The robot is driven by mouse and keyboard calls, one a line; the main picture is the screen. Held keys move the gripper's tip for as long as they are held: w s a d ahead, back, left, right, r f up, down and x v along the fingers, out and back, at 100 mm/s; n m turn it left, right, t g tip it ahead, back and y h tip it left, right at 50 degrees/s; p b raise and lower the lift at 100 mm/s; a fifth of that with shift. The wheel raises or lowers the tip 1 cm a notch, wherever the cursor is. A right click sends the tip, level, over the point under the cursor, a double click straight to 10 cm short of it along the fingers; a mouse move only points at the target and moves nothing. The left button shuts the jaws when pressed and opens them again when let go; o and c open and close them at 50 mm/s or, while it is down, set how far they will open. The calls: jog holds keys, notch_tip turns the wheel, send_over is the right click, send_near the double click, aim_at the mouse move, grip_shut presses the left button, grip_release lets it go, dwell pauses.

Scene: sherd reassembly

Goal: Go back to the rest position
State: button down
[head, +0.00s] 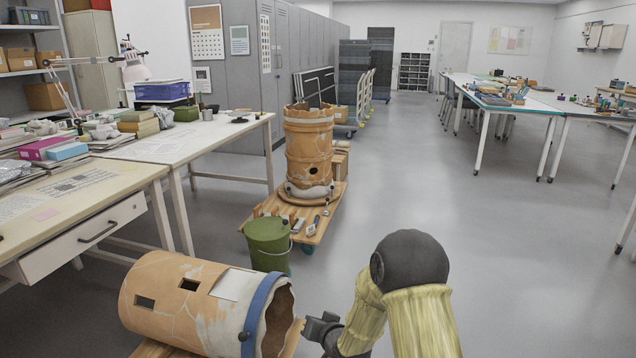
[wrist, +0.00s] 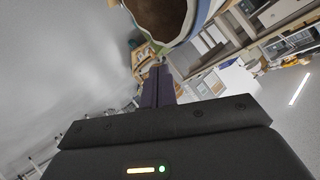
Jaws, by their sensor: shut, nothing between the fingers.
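My gripper (head: 318,326) is low in the head view, just right of the open, jagged end of a large clay vessel (head: 180,300) lying on its side. In the wrist view my gripper's fingers (wrist: 158,84) are together with nothing between them. The vessel's open end (wrist: 160,18) shows at the top of the wrist view, apart from the fingers. The vessel has square holes, pale filled cracks and a blue band near its open end. My forearm partly hides the floor at the bottom of the head view.
A second clay vessel (head: 309,150) stands upright on a low wooden dolly (head: 322,222). A green bucket (head: 268,246) stands between the two vessels. Cluttered tables (head: 235,133) line the left, and blue-edged tables (head: 515,107) stand at the right. The floor (head: 440,200) in the middle is open.

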jog(key=s+d+r+n+g+h+p, duration=0.15)
jog(key=s+d+r+g+h, duration=0.25)
jog(key=s+d+r, duration=0.55)
jog(key=s+d+r+g+h+p, duration=0.1)
jog(key=s+d+r+g, duration=0.15)
jog(key=s, duration=0.65)
jog(key=s+d+r+g+p, duration=0.15)
jog(key=s+d, duration=0.25)
jog(key=s, duration=0.6)
notch_tip(320, 180, up, 37)
jog(key=p, duration=3.7)
jog(key=shift+w+g, duration=0.3)
jog(key=shift+w, duration=0.1)
jog(key=shift+w, duration=0.1)
